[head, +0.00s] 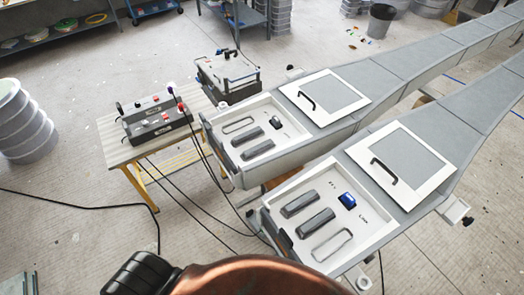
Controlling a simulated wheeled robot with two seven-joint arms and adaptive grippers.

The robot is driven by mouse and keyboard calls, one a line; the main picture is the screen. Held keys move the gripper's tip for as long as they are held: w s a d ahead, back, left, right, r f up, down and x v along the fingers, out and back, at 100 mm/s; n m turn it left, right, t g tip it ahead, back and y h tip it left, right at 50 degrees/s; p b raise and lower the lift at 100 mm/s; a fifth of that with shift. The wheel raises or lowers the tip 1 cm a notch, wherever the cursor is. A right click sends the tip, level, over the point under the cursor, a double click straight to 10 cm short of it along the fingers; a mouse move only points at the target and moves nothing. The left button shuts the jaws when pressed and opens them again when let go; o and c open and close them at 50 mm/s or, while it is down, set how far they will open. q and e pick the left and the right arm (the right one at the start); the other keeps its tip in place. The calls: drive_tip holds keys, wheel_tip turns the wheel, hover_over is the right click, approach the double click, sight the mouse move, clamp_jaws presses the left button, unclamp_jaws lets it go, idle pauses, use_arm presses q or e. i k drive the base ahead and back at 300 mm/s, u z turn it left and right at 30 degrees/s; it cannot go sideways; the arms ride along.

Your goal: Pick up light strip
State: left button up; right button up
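No piece is clearly recognisable as a light strip. The near mould (283,221) has a white recessed tray holding two dark grey bars (299,204) (316,222), a thin pale rounded loop (333,244) and a small blue block (348,200). The far mould (235,161) has a similar tray with two dark grey bars (247,136) (258,150), a thin loop (238,125) and a dark block (276,117). Neither of my grippers can be made out. A black ridged part and a copper-coloured rounded part of mine fill the bottom edge.
White framed panels with black handles (326,96) (404,158) lie on both moulds. A wooden-topped table (118,155) with control boxes (157,117) stands left. Black cables (185,205) run across the floor. Stacked drums (22,125) stand far left; the left floor is mostly clear.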

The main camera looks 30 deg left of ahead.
sight(260, 148)
drive_tip(key=u, duration=0.05)
drive_tip(key=k, duration=0.5)
drive_tip(key=u, duration=2.3)
drive_tip(key=i, duration=2.25)
drive_tip(key=z, duration=2.3)
